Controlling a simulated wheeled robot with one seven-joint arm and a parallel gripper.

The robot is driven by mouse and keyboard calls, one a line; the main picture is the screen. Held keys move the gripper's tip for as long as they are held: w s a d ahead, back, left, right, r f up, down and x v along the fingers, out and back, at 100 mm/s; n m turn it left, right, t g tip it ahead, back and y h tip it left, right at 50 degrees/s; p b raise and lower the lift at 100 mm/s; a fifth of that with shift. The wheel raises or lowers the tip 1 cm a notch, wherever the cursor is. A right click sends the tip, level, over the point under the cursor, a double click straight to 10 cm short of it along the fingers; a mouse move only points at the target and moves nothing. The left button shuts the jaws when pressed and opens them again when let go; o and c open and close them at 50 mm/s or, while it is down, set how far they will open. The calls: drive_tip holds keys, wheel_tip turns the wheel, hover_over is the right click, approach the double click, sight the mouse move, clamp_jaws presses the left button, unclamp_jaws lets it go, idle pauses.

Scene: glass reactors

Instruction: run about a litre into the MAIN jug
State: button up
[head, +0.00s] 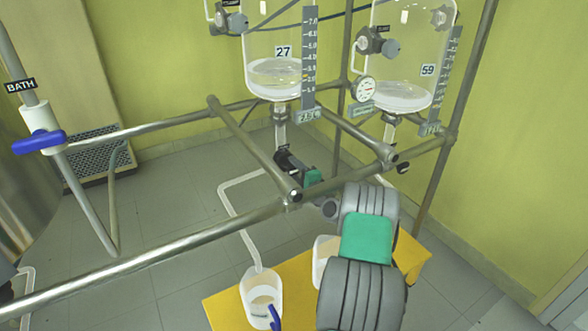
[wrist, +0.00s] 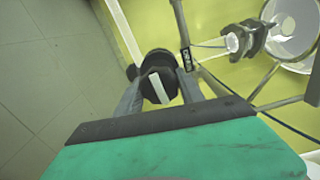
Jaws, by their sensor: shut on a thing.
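My gripper (head: 288,162) is shut on a dark round knob (wrist: 160,88) with a white stripe, seen between the two fingers in the wrist view. In the head view this is below the outlet of reactor 27 (head: 273,78), and the gripper largely hides the knob. Reactor 27 holds clear liquid at its bottom. A pale outlet pipe (head: 236,212) runs from there down to a clear jug (head: 262,292) with a blue handle. The jug has some liquid in it. I cannot read a MAIN label on it. A small label (wrist: 186,60) beside the knob is unreadable.
A second clear jug (head: 322,258) is partly hidden by my arm on the yellow stand (head: 222,306). Reactor 59 (head: 402,90) stands right, also with liquid. Metal rails (head: 150,258) cross in front. A BATH valve (head: 40,140) with a blue handle is at left.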

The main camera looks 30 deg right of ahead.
idle(0.4)
drive_tip(key=o, duration=1.4)
drive_tip(key=s+p, duration=0.1)
drive_tip(key=s, duration=0.7)
drive_tip(key=shift+a, duration=0.2)
